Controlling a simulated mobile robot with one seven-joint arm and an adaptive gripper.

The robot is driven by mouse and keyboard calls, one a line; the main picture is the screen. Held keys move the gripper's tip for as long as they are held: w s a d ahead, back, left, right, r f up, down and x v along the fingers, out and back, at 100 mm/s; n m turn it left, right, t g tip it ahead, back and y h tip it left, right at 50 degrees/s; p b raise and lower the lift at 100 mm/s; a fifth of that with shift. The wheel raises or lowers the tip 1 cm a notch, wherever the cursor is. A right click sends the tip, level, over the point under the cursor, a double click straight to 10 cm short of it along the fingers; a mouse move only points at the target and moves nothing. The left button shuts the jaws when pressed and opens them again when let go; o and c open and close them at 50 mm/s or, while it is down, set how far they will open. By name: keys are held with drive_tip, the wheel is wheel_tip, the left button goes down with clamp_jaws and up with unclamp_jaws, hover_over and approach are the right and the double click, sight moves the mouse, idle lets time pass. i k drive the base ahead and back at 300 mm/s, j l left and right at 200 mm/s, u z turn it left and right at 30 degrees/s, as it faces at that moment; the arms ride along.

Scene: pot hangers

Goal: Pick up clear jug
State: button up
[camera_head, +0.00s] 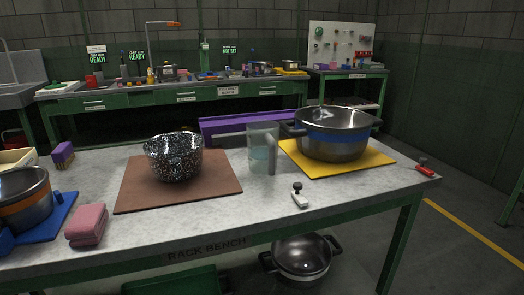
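A clear jug (262,150) stands upright near the middle of the grey rack bench. It is see-through with a bluish tint, and its handle side faces toward me and slightly right. It stands between the speckled black pot (174,157) on its left and the large steel pot with a blue band (336,135) on its right. A purple rail (225,125) lies close behind it. My gripper is not in view.
The speckled pot sits on a brown mat (134,197); the steel pot sits on a yellow mat (377,161). A pink sponge stack (87,224), a small white-and-black item (299,196) and a red-handled tool (425,167) lie on the bench (235,219). Bare surface lies in front of the jug.

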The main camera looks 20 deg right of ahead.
sight(263, 135)
drive_tip(key=l+u, duration=0.3)
drive_tip(key=l, duration=0.35)
drive_tip(key=l+u, duration=0.25)
drive_tip(key=l, duration=0.45)
drive_tip(key=l+u, duration=0.3)
drive_tip(key=l, duration=0.35)
drive_tip(key=k+l+u, duration=0.15)
drive_tip(key=l+u, duration=0.15)
drive_tip(key=l, duration=0.35)
